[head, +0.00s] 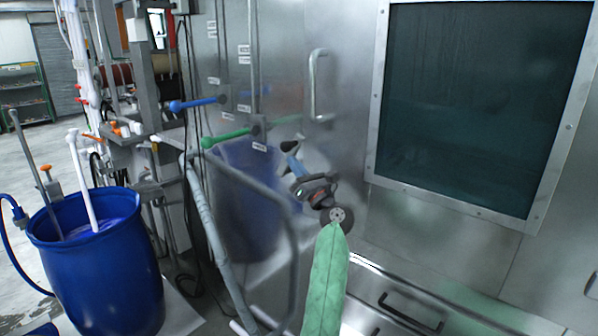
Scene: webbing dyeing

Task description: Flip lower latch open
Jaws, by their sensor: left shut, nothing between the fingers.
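My left gripper (301,178) is shut and empty, at the end of a green-sleeved arm that shows at the bottom centre. It is in front of the steel machine front. A steel bar handle (316,85) stands on the panel above. My right gripper is not in view.
A blue lever (196,103) and a green lever (229,138) stick out to the left. A grey tubular rail (268,195) curves up left of my arm. A blue barrel (94,266) stands at lower left. A dark window (478,100) fills the upper right.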

